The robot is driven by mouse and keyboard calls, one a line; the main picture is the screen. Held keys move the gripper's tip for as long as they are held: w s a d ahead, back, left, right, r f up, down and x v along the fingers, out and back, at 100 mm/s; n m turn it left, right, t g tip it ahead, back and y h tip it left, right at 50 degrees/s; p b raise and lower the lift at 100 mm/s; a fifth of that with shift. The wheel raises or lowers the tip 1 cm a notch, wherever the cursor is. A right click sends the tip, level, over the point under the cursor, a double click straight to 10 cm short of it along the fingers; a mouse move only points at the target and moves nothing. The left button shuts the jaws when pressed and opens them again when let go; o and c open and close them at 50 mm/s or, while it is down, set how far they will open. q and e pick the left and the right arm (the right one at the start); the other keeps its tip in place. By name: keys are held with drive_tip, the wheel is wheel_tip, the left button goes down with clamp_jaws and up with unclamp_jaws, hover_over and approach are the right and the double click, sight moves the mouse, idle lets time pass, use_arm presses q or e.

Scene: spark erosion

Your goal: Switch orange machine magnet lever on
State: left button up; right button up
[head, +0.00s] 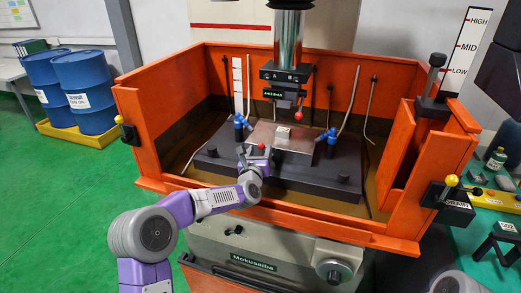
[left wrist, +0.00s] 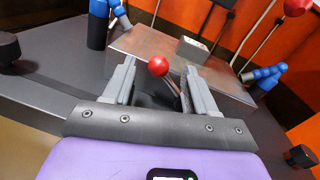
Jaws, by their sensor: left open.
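The orange machine (head: 290,214) is an open-fronted orange tank with a dark block inside. A grey metal plate (head: 300,140), apparently the magnet chuck, sits on the block and also shows in the left wrist view (left wrist: 142,45). A lever with a red ball knob (head: 261,147) stands at the plate's front. In the left wrist view the red knob (left wrist: 158,66) and its slanted stem appear between the fingers. My left gripper (head: 253,158) is open around the lever, with visible gaps beside the knob. My right gripper is out of view.
A small pale block (head: 283,133) lies on the plate, with blue nozzles (head: 239,127) beside it. The machine head (head: 285,75) hangs above, with another red knob (head: 300,115). The orange front wall (head: 345,228) runs below my left arm. Blue drums (head: 87,92) stand at left.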

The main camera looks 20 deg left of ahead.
use_arm(q)
drive_tip(key=shift+w, duration=0.65)
drive_tip(key=shift+c, duration=0.4)
